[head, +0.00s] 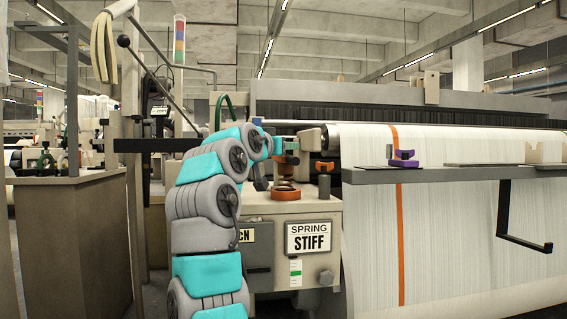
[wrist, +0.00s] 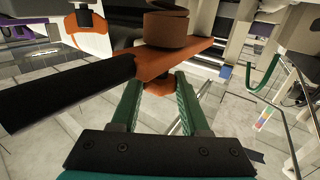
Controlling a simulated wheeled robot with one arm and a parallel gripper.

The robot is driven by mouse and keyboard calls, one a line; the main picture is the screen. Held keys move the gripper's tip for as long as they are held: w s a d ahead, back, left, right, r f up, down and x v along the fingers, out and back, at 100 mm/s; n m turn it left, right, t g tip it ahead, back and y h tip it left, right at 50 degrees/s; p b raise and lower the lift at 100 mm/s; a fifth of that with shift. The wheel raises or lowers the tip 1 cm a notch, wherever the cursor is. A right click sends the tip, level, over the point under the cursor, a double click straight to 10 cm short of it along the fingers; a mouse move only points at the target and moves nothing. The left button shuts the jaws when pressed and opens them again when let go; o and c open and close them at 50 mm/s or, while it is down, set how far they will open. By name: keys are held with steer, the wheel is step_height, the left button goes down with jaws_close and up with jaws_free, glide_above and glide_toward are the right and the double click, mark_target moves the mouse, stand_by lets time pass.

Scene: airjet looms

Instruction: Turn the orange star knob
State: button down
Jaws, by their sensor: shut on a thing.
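The orange star knob (head: 286,191) sits on top of the beige box in the head view, beside the end of my teal and grey arm. The fingertips are partly hidden against the knob. In the head view the fingers are too small to make out clearly.
The beige box bears a "SPRING STIFF" label (head: 308,237). A dark upright post (head: 324,186) stands right of the knob. In the wrist view a black bar (wrist: 65,92) lies close on the left.

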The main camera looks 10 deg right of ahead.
steer(key=shift+s+d+n+t+y, duration=0.1)
steer(key=shift+d+n+t+y, duration=0.15)
steer(key=shift+n+y, duration=0.2)
steer(key=shift+a, duration=0.1)
steer(key=shift+c, duration=2)
jaws_free()
steer(key=shift+a, duration=0.1)
steer(key=v, duration=0.7)
steer(key=shift+s, duration=0.35)
steer(key=shift+a, duration=0.15)
